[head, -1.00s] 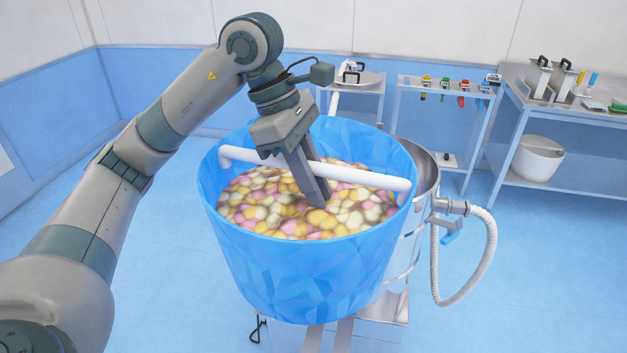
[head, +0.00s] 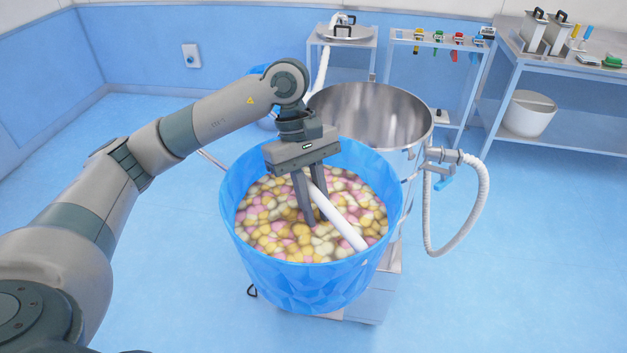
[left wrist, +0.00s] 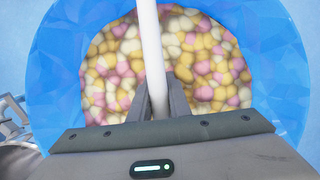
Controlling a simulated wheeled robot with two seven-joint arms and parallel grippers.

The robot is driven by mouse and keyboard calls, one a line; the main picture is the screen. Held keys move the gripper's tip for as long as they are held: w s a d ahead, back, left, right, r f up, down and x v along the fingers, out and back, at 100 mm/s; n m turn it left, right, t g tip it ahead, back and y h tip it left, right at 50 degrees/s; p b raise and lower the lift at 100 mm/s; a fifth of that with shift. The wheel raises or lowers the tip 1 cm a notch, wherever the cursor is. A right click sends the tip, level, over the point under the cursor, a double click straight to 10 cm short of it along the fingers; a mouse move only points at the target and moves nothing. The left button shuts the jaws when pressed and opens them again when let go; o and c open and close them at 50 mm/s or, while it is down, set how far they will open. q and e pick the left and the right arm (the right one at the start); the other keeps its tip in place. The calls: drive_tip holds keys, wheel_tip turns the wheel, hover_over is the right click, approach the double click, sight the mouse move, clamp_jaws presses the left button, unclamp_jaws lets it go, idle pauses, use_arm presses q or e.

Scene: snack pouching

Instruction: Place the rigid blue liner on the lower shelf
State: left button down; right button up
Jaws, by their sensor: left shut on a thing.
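The blue liner (head: 275,280), a faceted tub full of pink, yellow and cream snacks (head: 285,225), is in the middle of the head view, roughly upright. A white bar handle (head: 345,228) crosses its mouth. My left gripper (head: 311,212) reaches down into the mouth, its fingers on either side of this bar. The left wrist view shows the bar (left wrist: 152,50) between the fingers (left wrist: 159,92), with the blue rim around the snacks. The liner's underside is hidden. A lower shelf (head: 570,152) shows under the right bench. My right gripper is out of view.
A steel vessel (head: 375,115) stands open and empty-looking just behind and right of the liner, with a white hose (head: 484,210) at its side. A rack (head: 440,38) with coloured tools and a white bucket (head: 528,115) stand farther back. Left floor is clear.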

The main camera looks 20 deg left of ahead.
use_arm(q)
drive_tip(key=s+f+m+g+y+b, duration=0.1)
drive_tip(key=s+f+m, duration=0.2)
drive_tip(key=f, duration=0.7)
drive_tip(key=s+f+m+g+y+b, duration=0.1)
drive_tip(key=s+f+m, duration=0.3)
drive_tip(key=f+m, duration=0.4)
wheel_tip(320, 180, down, 3)
drive_tip(key=shift+f+y, duration=0.1)
drive_tip(key=shift+y, duration=0.7)
drive_tip(key=shift+s, duration=0.1)
